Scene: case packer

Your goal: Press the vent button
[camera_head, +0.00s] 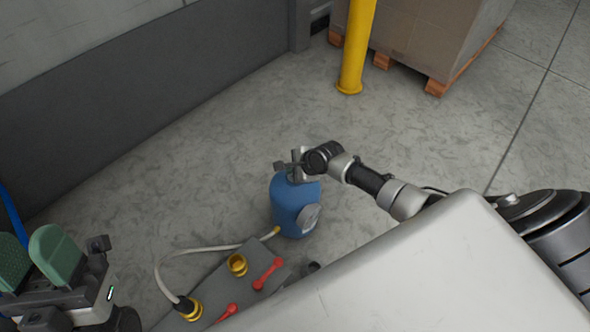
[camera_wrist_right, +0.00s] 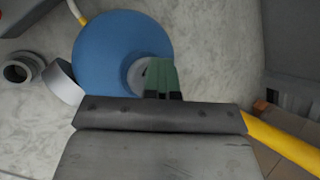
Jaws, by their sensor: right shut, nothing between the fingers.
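A blue rounded tank (camera_head: 287,207) stands upright on the floor near the middle of the head view. It also shows from above in the wrist view (camera_wrist_right: 108,48). A pale round piece (camera_wrist_right: 137,76) sits on its top; it may be the vent button, partly covered by my green fingers. My right gripper (camera_head: 295,174) is over the tank top, its fingers shut with nothing between them. In the wrist view its fingertips (camera_wrist_right: 160,76) overlap the pale piece; whether they touch it I cannot tell. My left gripper (camera_head: 30,242) is at the lower left, its green fingers apart.
A grey manifold (camera_head: 215,285) with red levers (camera_head: 267,273) and yellow fittings (camera_head: 237,265) lies left of the tank. A pale hose (camera_head: 200,251) joins it to the tank. A yellow post (camera_head: 355,50) and a palletised box (camera_head: 425,35) stand behind. Floor between is clear.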

